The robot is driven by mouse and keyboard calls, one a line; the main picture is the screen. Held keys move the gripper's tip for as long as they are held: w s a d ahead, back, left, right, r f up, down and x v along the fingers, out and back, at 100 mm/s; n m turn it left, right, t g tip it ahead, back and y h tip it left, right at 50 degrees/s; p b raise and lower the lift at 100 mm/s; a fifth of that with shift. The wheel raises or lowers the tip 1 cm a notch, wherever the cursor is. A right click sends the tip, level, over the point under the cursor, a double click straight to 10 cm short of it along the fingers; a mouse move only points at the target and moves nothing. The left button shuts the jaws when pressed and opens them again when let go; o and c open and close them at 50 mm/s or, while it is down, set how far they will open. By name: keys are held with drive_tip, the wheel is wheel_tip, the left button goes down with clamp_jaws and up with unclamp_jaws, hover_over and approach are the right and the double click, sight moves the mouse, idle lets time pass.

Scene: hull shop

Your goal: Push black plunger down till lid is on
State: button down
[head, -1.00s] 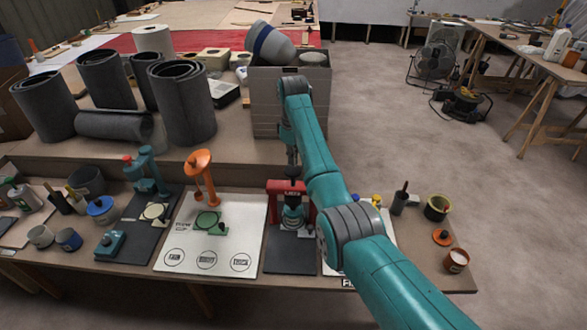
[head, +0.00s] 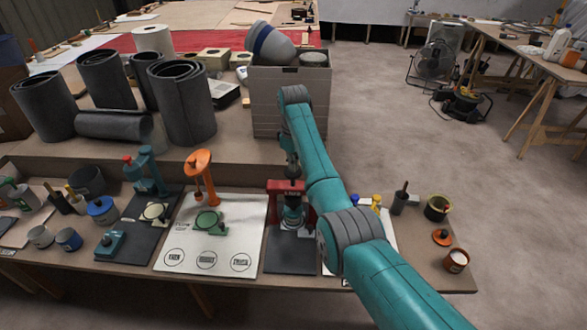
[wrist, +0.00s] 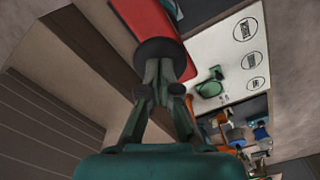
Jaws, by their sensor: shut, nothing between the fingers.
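The red press (head: 272,188) stands on a dark mat on the front table, partly behind my arm in the head view. Its black plunger (head: 290,186) is at the top of the press. In the wrist view the plunger's round black top (wrist: 158,50) lies right at my fingertips, beside the red press body (wrist: 142,17). My gripper (wrist: 163,88) is shut and empty, its tips at or just over the plunger; I cannot tell whether they touch. A grey-green tin (head: 291,215) sits under the press; its lid cannot be made out.
A white board (head: 180,235) with an orange stand (head: 201,175) and a green fixture (head: 209,221) is left of the press. A grey crate (head: 262,100) stands behind. Tins and a brush pot (head: 399,203) are to the right.

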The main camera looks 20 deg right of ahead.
sight(293, 174)
drive_tip(key=shift+f, duration=2.1)
idle(0.6)
drive_tip(key=shift+r, duration=5.6)
